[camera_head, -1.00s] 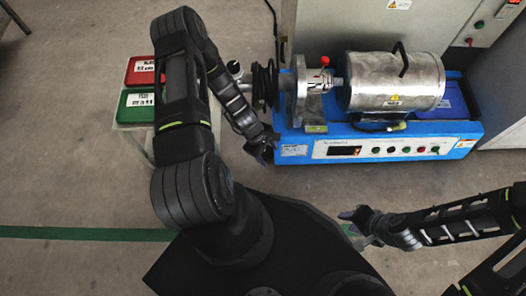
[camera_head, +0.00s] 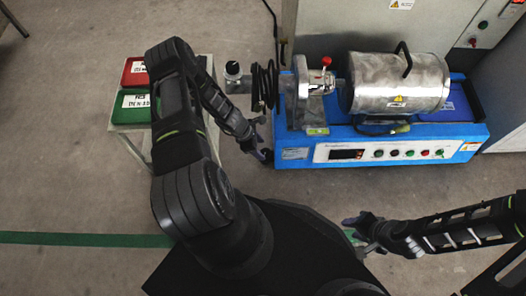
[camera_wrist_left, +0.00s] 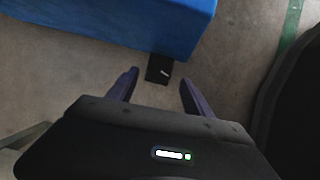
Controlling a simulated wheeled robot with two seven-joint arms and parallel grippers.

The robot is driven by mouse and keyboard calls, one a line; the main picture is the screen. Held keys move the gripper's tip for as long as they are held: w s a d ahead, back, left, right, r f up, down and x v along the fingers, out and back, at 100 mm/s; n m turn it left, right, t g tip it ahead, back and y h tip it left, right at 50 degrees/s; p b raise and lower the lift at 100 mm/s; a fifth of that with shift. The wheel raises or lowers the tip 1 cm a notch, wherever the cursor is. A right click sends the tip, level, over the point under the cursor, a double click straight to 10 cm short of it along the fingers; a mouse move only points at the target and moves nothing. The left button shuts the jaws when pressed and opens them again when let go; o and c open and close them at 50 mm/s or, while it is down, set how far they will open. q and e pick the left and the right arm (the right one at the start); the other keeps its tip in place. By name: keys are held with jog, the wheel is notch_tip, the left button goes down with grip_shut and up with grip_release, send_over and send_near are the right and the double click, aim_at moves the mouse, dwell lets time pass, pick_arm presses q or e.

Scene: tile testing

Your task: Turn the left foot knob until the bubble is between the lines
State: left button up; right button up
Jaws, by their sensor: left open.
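The blue test machine (camera_head: 300,152) stands on the floor, with a metal cylinder on top. In the left wrist view, a small black foot knob with a white mark (camera_wrist_left: 160,69) shows at the corner of the blue base (camera_wrist_left: 140,25). My left gripper (camera_head: 262,141) is open and empty beside the base's left front corner. In its wrist view the fingers (camera_wrist_left: 158,90) spread either side of the knob, short of it. A small yellow-green piece (camera_head: 317,131) on the machine may be the level; no bubble or lines can be read. My right gripper (camera_head: 357,233) looks open and empty.
A light table (camera_head: 128,127) at left holds a red tray (camera_head: 135,71) and a green tray (camera_head: 135,106). A grey cabinet (camera_head: 345,22) stands behind the machine. Floor in front of the machine is clear.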

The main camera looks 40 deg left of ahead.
aim_at(264, 151)
pick_arm(q)
jog(key=b+x, duration=0.1)
jog(key=x, duration=0.2)
jog(key=shift+f, duration=0.25)
jog(key=shift+c, duration=0.2)
grip_shut()
jog(key=m+b, duration=0.2)
jog(key=g, duration=0.1)
jog(key=shift+w+f+m+b, duration=0.25)
jog(key=shift+m+b, duration=0.15)
jog(key=shift+a+r+m+h+b, duration=0.1)
jog(key=shift+m+h+b, duration=0.2)
jog(key=shift+m, duration=0.2)
jog(key=shift+r+g, duration=0.2)
jog(key=shift+g, duration=0.1)
jog(key=shift+o, duration=0.2)
grip_release()
